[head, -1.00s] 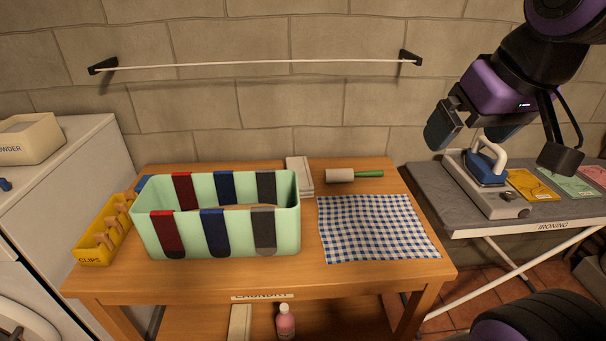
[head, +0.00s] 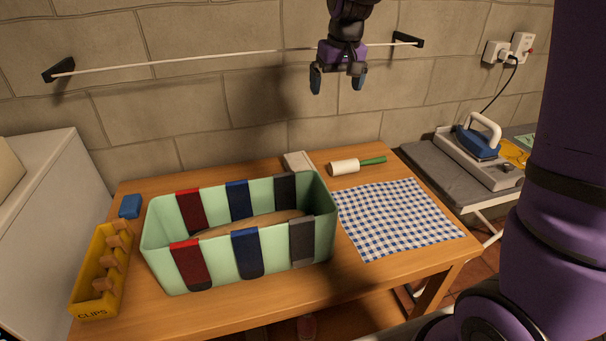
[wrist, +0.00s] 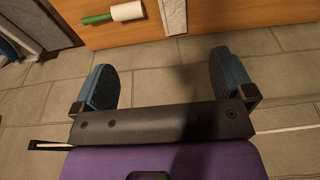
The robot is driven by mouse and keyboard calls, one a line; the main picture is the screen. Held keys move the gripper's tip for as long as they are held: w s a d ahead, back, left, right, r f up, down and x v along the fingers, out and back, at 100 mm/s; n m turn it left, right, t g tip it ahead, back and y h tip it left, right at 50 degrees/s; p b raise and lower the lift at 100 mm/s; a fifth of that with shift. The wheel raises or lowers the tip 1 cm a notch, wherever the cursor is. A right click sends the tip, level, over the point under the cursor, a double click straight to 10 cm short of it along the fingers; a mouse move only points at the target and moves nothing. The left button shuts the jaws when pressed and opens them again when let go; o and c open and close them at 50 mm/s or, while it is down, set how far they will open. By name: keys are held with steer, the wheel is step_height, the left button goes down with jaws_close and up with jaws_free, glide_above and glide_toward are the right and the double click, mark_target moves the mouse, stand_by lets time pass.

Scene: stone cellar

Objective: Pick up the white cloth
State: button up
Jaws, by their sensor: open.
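A folded white cloth (head: 297,161) lies at the back edge of the wooden table, partly hidden behind the mint-green bin. Its pale end also shows at the top of the wrist view (wrist: 173,14). My gripper (head: 338,82) is open and empty, pointing down in front of the stone wall. It is well above the table and a little right of the cloth in the head view. Both blue finger pads (wrist: 162,78) show apart in the wrist view, with nothing between them.
The mint-green bin (head: 322,190) has red, blue and grey strips over its rims. A lint roller (head: 345,167) lies right of the cloth, near a checked cloth (head: 395,215). A rail (head: 200,58) crosses the wall. A yellow clips box (head: 88,275) and blue block (head: 130,206) are left.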

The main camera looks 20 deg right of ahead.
steer(key=w+a+f+g, duration=0.1)
steer(key=w+a+f, duration=0.1)
steer(key=w+f, duration=0.85)
steer(key=g, duration=0.1)
glide_toward(303, 168)
steer(key=shift+w+a, duration=0.15)
steer(key=shift+w, duration=0.15)
step_height(303, 168, down, 6)
steer(key=shift+r, duration=0.15)
steer(key=shift+s+f, duration=0.15)
steer(key=shift+f, duration=2.6)
steer(key=shift+r, duration=0.1)
steer(key=c, duration=0.8)
